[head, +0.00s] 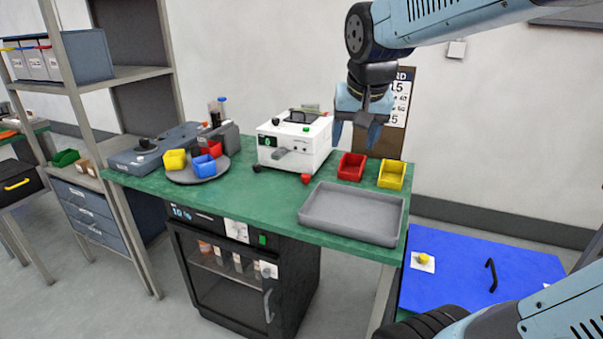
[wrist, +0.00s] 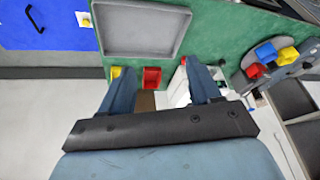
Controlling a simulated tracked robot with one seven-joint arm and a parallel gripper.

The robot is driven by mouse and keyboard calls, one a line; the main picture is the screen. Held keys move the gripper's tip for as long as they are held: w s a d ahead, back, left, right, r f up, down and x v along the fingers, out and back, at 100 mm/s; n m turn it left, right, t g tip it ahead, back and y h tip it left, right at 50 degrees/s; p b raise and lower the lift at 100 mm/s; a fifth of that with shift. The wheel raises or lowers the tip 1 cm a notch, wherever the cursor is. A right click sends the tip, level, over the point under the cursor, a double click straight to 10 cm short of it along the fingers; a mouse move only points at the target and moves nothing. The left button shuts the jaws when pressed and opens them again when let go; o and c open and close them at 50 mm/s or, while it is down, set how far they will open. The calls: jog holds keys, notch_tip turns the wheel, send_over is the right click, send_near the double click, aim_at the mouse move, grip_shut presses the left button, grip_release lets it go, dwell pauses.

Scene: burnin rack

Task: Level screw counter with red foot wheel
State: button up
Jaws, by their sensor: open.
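The screw counter is a white box (head: 294,144) with a small green display and a black handle on top, standing on the green bench. My gripper (head: 352,141) is open and empty, in the air right of the counter and above the small bins. In the wrist view my gripper (wrist: 165,90) has its fingers spread; the counter (wrist: 178,90) is mostly hidden behind the right finger.
A red bin (head: 351,167) and a yellow bin (head: 391,174) stand right of the counter. A grey tray (head: 352,236) lies at the bench's front right. A round turntable (head: 183,179) with coloured bins is at left. The green bench (head: 255,200) is clear before the counter.

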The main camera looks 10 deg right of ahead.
jog(key=w+m, duration=0.2)
jog(key=w, duration=0.6)
jog(key=m+g+h, duration=0.2)
jog(key=m+h, duration=0.1)
jog(key=m, duration=0.4)
send_over(306, 175)
jog(key=s+a, duration=0.3)
jog(key=a, duration=0.2)
notch_tip(306, 175, down, 17)
jog(key=x, duration=1.3)
jog(key=shift+s+d+f, duration=0.15)
jog(key=shift+d+f, duration=0.05)
jog(key=shift+f, duration=0.2)
jog(key=shift+c, duration=0.2)
jog(key=c, duration=0.9)
jog(key=shift+d, duration=0.3)
jog(key=shift+c, duration=0.4)
jog(key=shift+a, duration=0.2)
